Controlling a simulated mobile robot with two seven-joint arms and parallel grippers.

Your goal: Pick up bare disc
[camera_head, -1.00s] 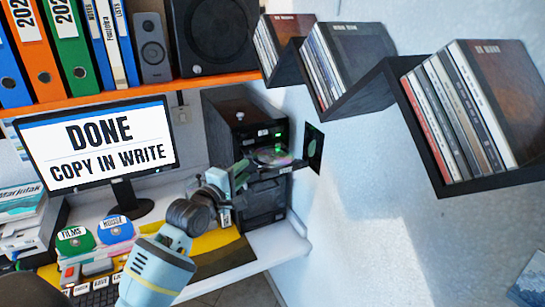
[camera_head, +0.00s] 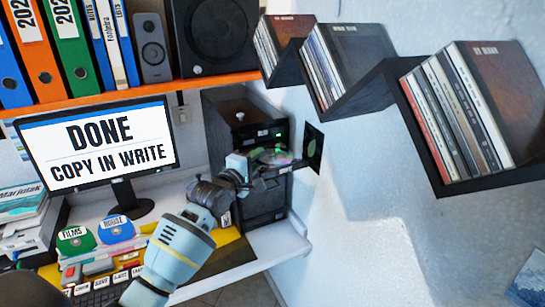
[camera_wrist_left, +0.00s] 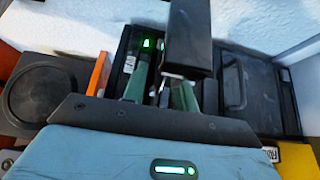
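A bare shiny disc (camera_head: 272,156) lies on the pulled-out tray of the black drive tower (camera_head: 262,205) beside the wall. My left gripper (camera_head: 246,168) is at the left edge of that tray, close to the disc. Its fingertips are hard to make out in the head view, and I cannot tell whether they touch the disc. In the left wrist view the two green fingers (camera_wrist_left: 160,92) stand apart with a gap between them. A dark block covers part of that view, and the disc cannot be made out there. My right gripper is not in view.
The monitor (camera_head: 97,147) reads "DONE COPY IN WRITE". Labelled discs, films (camera_head: 75,240) and house (camera_head: 116,229), stand on the desk left of my arm. Zigzag wall shelves (camera_head: 385,95) with disc cases hang at right. An orange shelf (camera_head: 130,88) holds binders and speakers.

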